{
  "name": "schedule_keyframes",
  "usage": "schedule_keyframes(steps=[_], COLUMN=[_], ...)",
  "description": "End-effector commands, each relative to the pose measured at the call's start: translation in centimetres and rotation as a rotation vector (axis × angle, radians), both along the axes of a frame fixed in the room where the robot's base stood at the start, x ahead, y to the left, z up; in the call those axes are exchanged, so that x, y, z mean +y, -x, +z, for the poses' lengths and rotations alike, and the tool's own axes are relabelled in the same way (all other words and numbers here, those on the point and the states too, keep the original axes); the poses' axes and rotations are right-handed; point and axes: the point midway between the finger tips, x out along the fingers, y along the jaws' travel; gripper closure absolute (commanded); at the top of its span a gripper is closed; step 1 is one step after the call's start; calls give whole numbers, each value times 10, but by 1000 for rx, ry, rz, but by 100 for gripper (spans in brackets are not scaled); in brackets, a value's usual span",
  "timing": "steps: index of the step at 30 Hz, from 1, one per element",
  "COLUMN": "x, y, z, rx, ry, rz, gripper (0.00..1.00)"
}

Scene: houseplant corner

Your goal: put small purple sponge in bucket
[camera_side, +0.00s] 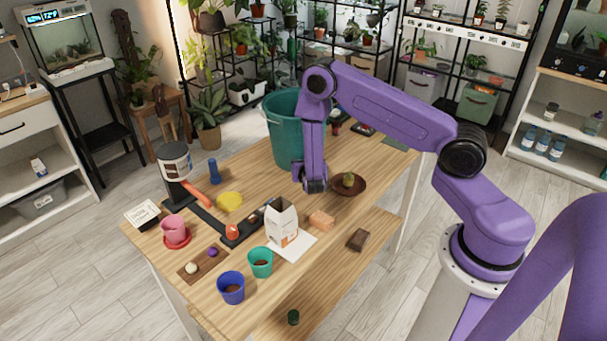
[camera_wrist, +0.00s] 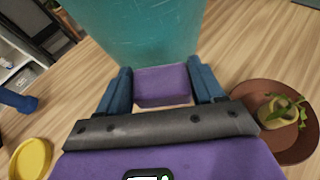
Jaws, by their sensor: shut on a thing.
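The small purple sponge (camera_wrist: 163,86) is a purple block between the two blue fingers of my gripper (camera_wrist: 160,78) in the wrist view. My gripper is shut on it. In the side view my gripper (camera_side: 315,186) points down over the table, in front of the bucket and to its right. I cannot make out the sponge there. The large teal bucket (camera_side: 283,135) stands upright at the table's back. Its wall fills the top of the wrist view (camera_wrist: 140,30), just beyond the sponge; I cannot tell if they touch.
A brown saucer (camera_side: 374,191) with a small plant is right of my gripper. A white carton (camera_side: 281,224) and an orange block (camera_side: 321,219) stand nearer the front.

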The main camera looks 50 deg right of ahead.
Motion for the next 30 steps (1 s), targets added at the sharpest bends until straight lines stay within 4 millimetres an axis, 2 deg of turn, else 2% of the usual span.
schedule_keyframes(steps=[9, 16, 29, 30], x=[-4, -3, -3, -3], y=[-14, -13, -13, -13], z=[-20, -44, -49, -49], rx=[2, 1, -1, -1], ry=[0, 0, -1, -1], rz=[-1, 0, 0, 0], gripper=[62, 62, 62, 26])
